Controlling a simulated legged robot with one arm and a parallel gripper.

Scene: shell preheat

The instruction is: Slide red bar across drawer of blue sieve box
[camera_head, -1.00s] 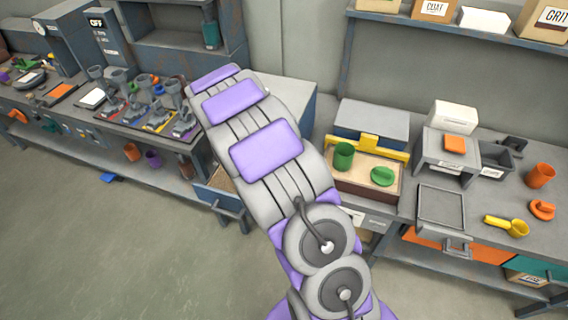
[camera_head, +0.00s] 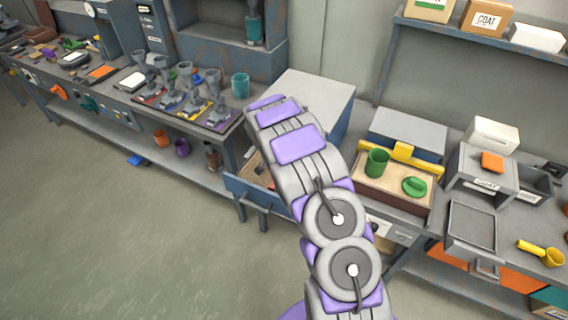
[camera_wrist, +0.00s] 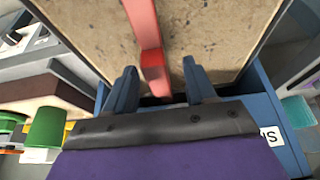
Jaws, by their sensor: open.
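The blue sieve box (camera_head: 312,92) has a grey top, and its drawer (camera_head: 248,192) stands open in the head view. In the wrist view the drawer's sandy, speckled floor (camera_wrist: 215,38) and blue wall (camera_wrist: 277,135) show. The red bar (camera_wrist: 142,22) runs over the drawer, with a red block-like part (camera_wrist: 154,68) at its near end. My gripper (camera_wrist: 161,84) is open, one finger on each side of the bar's near end, with visible gaps. In the head view my arm hides the gripper and part of the drawer; I cannot tell the bar there.
Right of the box stands a sand tray with a yellow bar (camera_head: 403,151), a green cup (camera_head: 377,161) and a green lid (camera_head: 414,187). A bench with metal funnels (camera_head: 190,95) and a teal cup (camera_head: 240,85) is at left. The floor in front is clear.

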